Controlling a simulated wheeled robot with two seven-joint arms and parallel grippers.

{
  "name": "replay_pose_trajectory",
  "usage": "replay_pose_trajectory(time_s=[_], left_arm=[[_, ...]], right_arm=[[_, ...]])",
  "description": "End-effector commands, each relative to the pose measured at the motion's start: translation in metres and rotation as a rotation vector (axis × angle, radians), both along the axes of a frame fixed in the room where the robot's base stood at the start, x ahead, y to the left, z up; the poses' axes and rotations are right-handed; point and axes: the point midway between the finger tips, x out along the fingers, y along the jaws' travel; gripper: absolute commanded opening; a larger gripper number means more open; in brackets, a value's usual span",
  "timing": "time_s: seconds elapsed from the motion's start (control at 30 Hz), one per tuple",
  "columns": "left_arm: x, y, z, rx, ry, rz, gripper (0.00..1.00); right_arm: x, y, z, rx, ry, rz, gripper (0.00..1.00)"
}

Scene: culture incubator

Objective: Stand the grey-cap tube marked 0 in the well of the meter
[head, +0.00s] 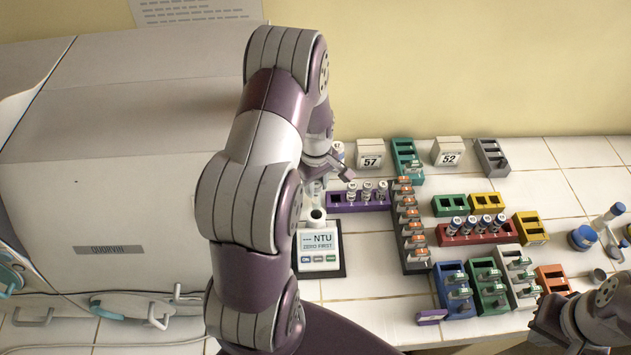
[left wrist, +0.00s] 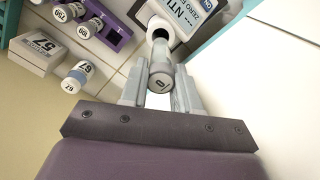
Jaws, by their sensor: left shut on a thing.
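The grey-cap tube marked 0 (left wrist: 160,77) is held between the fingers of my left gripper (left wrist: 161,88), with its cap towards the wrist camera. My left gripper (head: 318,178) is shut on it just behind the meter in the head view. The meter (head: 320,248) is a white box marked NTU on a dark base. Its round well (head: 317,215) is at the back and shows a dark opening (left wrist: 160,32) just beyond the tube's far end. I cannot tell whether the tube's end touches the well. My right gripper (head: 550,318) is at the lower right, its fingers not clear.
A vial marked 67 (left wrist: 78,76) stands near a white block marked 57 (head: 370,153). A purple rack (head: 336,203) with several vials is close right of the meter. Several coloured racks fill the right bench. The large incubator (head: 110,190) is on the left.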

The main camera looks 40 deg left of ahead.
Motion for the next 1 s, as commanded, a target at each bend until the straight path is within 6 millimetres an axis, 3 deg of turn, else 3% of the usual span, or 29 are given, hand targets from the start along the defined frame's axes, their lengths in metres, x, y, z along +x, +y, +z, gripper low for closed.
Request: replay_pose_trajectory(time_s=[1.0], left_arm=[[-0.002, -0.001, -0.072, 0.0, 0.0, 0.002, 0.01]], right_arm=[[0.0, 0.0, -0.056, 0.0, 0.0, 0.0, 0.0]])
